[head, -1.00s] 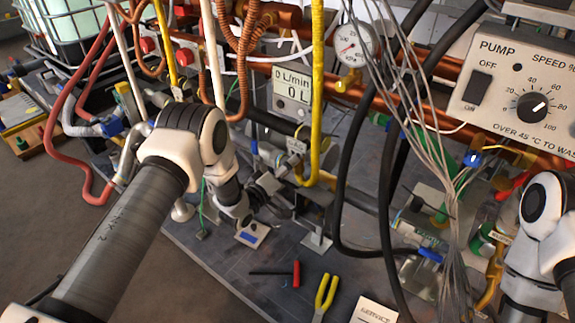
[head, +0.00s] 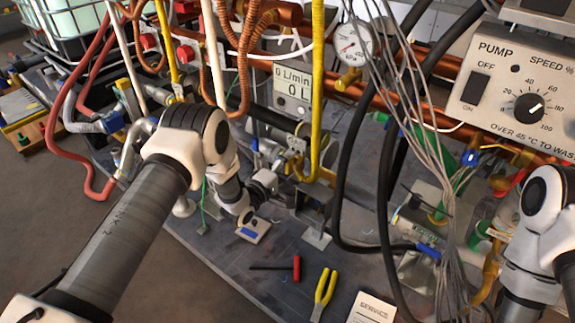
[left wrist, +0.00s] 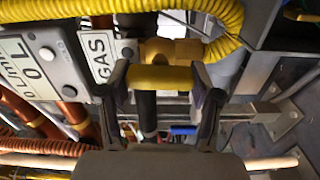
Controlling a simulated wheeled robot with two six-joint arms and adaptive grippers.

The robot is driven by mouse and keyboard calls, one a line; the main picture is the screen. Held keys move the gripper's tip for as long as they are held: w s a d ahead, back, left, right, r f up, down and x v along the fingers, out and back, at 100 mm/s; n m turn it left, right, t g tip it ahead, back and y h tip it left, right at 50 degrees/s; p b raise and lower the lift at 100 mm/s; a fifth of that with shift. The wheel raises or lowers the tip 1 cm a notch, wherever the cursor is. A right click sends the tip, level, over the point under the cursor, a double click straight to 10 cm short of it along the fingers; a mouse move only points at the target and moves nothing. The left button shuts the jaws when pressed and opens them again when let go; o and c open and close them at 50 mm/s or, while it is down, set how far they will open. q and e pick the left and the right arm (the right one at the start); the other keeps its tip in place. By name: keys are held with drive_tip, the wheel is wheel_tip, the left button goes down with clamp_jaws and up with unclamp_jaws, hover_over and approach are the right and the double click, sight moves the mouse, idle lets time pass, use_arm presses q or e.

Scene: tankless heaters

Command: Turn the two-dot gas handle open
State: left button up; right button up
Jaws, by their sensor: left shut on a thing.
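In the left wrist view my left gripper (left wrist: 162,80) has its two dark fingers on either end of a yellow handle (left wrist: 162,77), and it is shut on it. The handle sits in front of a brass fitting (left wrist: 170,50), beside a GAS label (left wrist: 98,55). I cannot make out any dots on the handle. In the head view my left gripper (head: 285,173) is at the foot of the yellow gas pipe (head: 317,90), below the flow display (head: 291,88). The handle is too small to tell clearly there. My right gripper is not seen; only part of that arm shows at the right.
Black hoses and a grey wire bundle (head: 425,150) hang right of the left gripper. A red-handled tool (head: 296,268), yellow pliers (head: 323,290) and a service card (head: 372,309) lie on the floor plate. A pump panel (head: 515,95) is at upper right.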

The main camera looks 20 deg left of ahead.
use_arm(q)
drive_tip(key=o, duration=1.2)
drive_tip(key=shift+c, duration=0.2)
drive_tip(key=v, duration=1.2)
drive_tip(key=shift+s, duration=0.1)
